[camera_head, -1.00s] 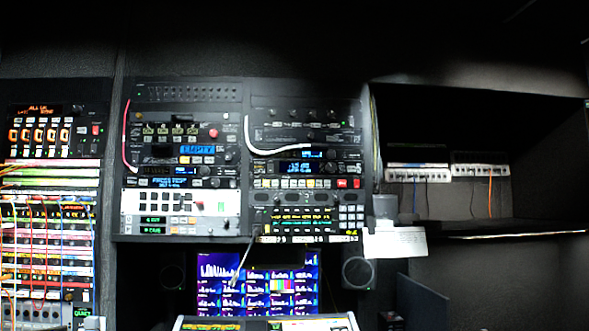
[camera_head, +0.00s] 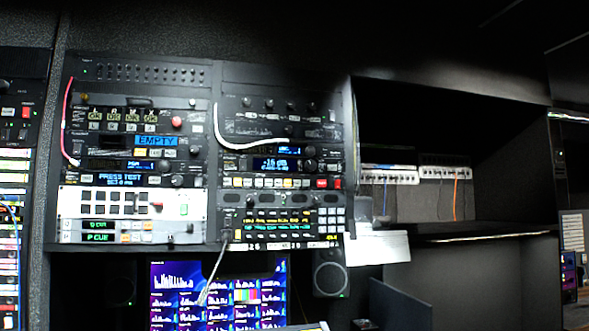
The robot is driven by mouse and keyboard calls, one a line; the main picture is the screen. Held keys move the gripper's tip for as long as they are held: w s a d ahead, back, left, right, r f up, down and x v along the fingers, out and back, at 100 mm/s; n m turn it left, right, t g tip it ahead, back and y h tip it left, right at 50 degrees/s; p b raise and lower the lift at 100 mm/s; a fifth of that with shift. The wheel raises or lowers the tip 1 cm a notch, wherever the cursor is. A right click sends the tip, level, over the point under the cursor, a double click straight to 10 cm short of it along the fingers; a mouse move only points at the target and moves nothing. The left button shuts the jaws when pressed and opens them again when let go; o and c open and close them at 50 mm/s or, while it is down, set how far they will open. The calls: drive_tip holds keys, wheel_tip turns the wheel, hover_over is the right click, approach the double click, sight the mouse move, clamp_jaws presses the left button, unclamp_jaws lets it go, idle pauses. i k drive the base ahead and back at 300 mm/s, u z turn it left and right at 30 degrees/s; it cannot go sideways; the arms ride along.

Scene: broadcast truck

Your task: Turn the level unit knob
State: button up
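The rack (camera_head: 212,150) of audio units fills the left and middle of the view. In its right column a unit with a blue display (camera_head: 277,164) reads about "-16 dB", in small text. Dark round knobs (camera_head: 310,165) sit just right of that display. This may be the level unit, but I cannot read a name on it. Another display in the left column (camera_head: 120,179) reads "PRESS TEST", with a knob (camera_head: 177,180) to its right. My gripper is not in view.
A white cable (camera_head: 240,146) loops beside the right column and a red cable (camera_head: 67,120) hangs at the left. Below are a monitor (camera_head: 215,290) and a speaker (camera_head: 330,273). A white paper (camera_head: 378,247) juts out at right, beside an open shelf (camera_head: 470,228).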

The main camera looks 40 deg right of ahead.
sight(310, 164)
drive_tip(key=i, duration=0.25)
drive_tip(key=z, duration=0.9)
